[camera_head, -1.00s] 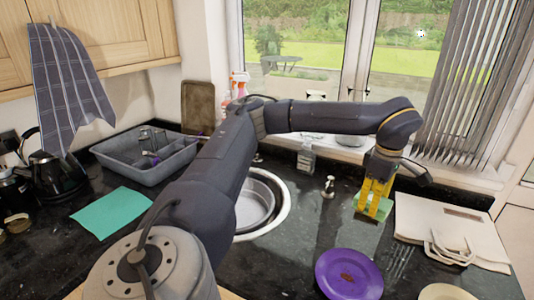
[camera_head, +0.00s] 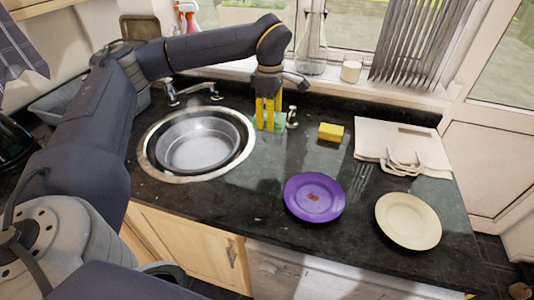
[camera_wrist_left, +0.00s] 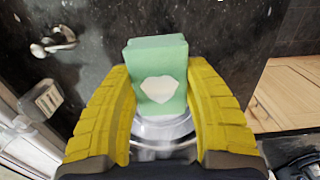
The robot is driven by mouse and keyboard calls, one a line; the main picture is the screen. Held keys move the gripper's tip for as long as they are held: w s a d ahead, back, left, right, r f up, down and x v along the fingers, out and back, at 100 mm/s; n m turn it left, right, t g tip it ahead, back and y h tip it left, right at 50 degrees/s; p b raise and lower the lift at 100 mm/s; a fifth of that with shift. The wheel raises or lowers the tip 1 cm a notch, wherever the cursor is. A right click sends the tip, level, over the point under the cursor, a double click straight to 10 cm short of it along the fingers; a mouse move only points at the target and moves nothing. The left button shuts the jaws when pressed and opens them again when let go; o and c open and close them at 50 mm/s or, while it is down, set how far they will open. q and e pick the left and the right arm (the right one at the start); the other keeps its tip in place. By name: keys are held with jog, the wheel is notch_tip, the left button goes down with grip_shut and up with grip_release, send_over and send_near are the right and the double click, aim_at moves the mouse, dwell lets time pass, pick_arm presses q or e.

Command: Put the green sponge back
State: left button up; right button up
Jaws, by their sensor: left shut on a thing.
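The green sponge (camera_wrist_left: 160,65) shows in the left wrist view between the two yellow fingers, with a pale mark on its face. My left gripper (camera_head: 267,126) is shut on it, pointing down at the back of the counter, right of the sink (camera_head: 160,175). In the head view the fingers partly hide the sponge (camera_head: 280,122). Whether it touches the counter cannot be told. A yellow sponge (camera_head: 331,132) lies on the counter to the right of the gripper. My right gripper is not in view.
A metal bowl (camera_head: 198,147) sits in the sink, with a tap (camera_head: 190,92) behind. A small metal fitting (camera_head: 292,117) stands close right of the gripper. A purple plate (camera_head: 314,197), cream plate (camera_head: 408,221), fork (camera_head: 361,178) and pale folded item (camera_head: 400,150) lie on the right counter.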

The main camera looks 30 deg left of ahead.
aim_at(269, 160)
pick_arm(q)
notch_tip(269, 160, down, 14)
jog(key=shift+f, duration=0.15)
dwell(0.6)
jog(key=shift+f, duration=0.1)
jog(key=o, duration=1)
notch_tip(269, 160, up, 12)
jog(key=shift+r, duration=0.15)
dwell(0.4)
